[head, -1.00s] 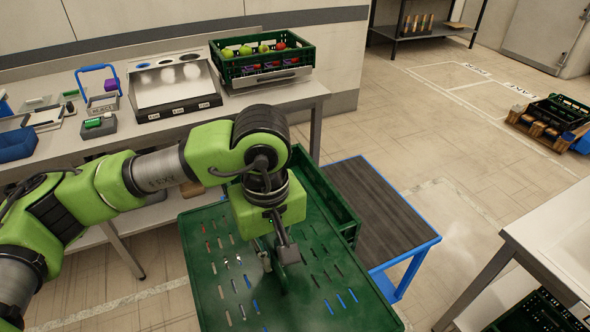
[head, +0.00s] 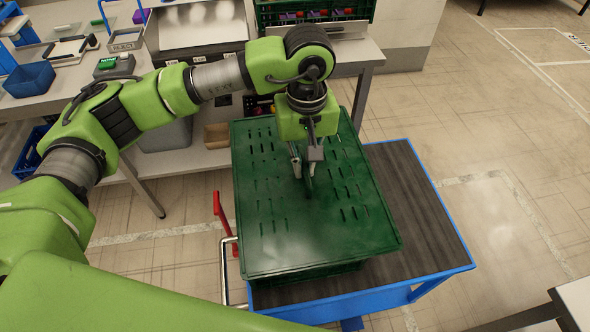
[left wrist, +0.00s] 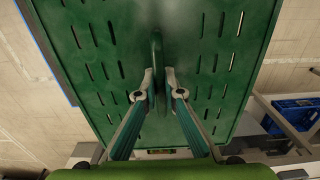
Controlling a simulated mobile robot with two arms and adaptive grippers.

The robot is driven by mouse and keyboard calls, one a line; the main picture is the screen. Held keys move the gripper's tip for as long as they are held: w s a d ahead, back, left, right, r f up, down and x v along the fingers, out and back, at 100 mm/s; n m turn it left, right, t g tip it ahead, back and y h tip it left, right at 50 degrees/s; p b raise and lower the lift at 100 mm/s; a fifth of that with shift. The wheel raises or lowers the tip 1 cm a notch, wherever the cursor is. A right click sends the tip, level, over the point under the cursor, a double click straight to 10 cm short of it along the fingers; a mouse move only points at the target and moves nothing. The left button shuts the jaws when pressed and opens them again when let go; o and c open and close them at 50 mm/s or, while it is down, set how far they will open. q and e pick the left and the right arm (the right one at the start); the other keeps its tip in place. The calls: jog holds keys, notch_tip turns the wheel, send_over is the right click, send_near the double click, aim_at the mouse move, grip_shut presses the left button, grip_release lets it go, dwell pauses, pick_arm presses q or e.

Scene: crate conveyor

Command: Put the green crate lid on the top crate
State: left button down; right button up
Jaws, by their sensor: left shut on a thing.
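The green crate lid (head: 270,225) is a flat slotted panel with an upright handle in its middle. It lies over the top crate (head: 310,273), whose dark green side shows only as a strip under the lid's near edge. The lid looks roughly lined up with the crate; I cannot tell whether it touches the rim all round. My left gripper (head: 306,165) is shut on the lid's handle. In the left wrist view both fingers (left wrist: 158,78) pinch the handle (left wrist: 158,55), with the slotted lid (left wrist: 90,70) spread beneath. My right gripper is not in view.
The crate stands on a blue-framed trolley (head: 440,268) with a dark deck, free at the right. A red lever (head: 220,222) stands left of the lid. Behind is a workbench (head: 368,52) with a green crate (head: 345,13). A pale table (head: 575,300) is at lower right.

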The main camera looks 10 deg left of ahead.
pick_arm(q)
jog(key=w+a+f+b, duration=0.3)
jog(key=w+f, duration=0.2)
jog(key=f, duration=0.4)
jog(key=shift+f, duration=0.2)
jog(key=shift+f, duration=0.1)
jog(key=c, duration=2.2)
grip_release()
jog(key=shift+o, duration=0.2)
